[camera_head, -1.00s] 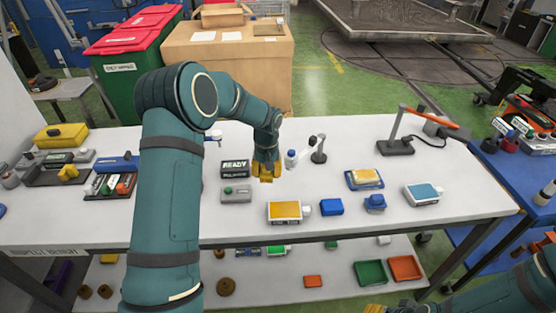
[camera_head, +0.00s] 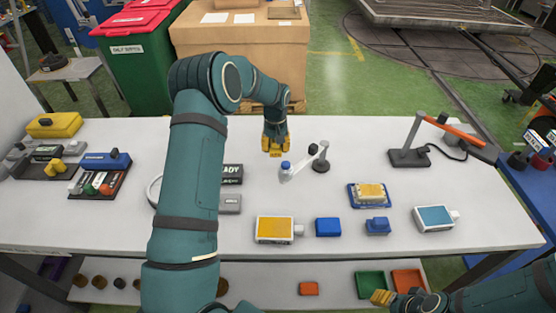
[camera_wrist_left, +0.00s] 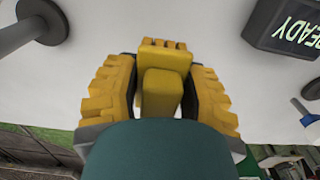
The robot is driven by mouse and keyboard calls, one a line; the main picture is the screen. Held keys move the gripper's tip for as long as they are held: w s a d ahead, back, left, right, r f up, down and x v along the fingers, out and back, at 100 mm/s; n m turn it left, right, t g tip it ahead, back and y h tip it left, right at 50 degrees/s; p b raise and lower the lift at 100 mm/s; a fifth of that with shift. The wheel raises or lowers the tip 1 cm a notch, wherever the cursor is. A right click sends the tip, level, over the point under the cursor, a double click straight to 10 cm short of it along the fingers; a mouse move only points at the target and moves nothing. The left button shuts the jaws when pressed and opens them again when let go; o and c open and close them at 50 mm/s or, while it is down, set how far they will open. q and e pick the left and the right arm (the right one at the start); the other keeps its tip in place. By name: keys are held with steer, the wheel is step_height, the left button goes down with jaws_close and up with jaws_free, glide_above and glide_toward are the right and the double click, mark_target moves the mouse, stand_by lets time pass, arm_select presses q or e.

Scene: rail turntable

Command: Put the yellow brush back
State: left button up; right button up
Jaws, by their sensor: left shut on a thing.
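My left gripper (camera_head: 275,146) is above the back of the white table, behind the READY box. It is shut on a plain yellow block, which I take to be the yellow brush (camera_wrist_left: 161,92). In the left wrist view the block sits between the ridged yellow fingers, much the same colour as them; most of it is hidden. A dark tray (camera_head: 99,180) with red, green and other coloured pieces stands at the table's left. My right gripper (camera_head: 381,297) is low at the bottom right, in front of the lower shelf; its finger opening is unclear.
The READY box (camera_head: 232,174) is partly behind my left arm. A blue-capped bottle (camera_head: 286,171) and a small grey stand (camera_head: 321,162) are near the left gripper. A blue dish (camera_head: 369,195), blue block (camera_head: 328,227) and lamp (camera_head: 410,157) stand to the right.

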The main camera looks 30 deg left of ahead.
mark_target(276, 165)
arm_select(q)
steer(key=shift+w+f, duration=0.1)
steer(key=shift+f, duration=3.3)
steer(key=shift+f, duration=0.1)
steer(key=o, duration=1.2)
steer(key=shift+f, duration=0.1)
step_height(276, 165, up, 12)
steer(key=shift+r, duration=0.25)
steer(key=shift+f, duration=0.1)
